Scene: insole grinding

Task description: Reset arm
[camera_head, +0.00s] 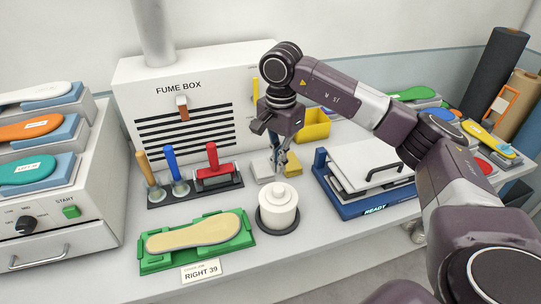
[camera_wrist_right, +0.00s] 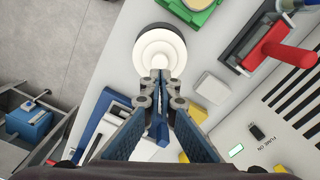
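My right gripper (camera_head: 280,165) points down behind the white round pot, in front of the fume box. In the right wrist view its fingertips (camera_wrist_right: 162,82) come close together, with the white pot (camera_wrist_right: 160,50) beyond them. I see no object clearly held, but the small gap is hard to read. The white lidded pot (camera_head: 279,212) stands upright on a dark round base. My left gripper is in neither view.
The fume box (camera_head: 187,85) stands behind. A tool rack (camera_head: 150,202) and a green fixture (camera_head: 240,243) with a beige insole (camera_head: 195,233) are left of the pot. A blue-and-white press (camera_head: 365,208) stands right, and a yellow bin (camera_head: 318,127) behind it.

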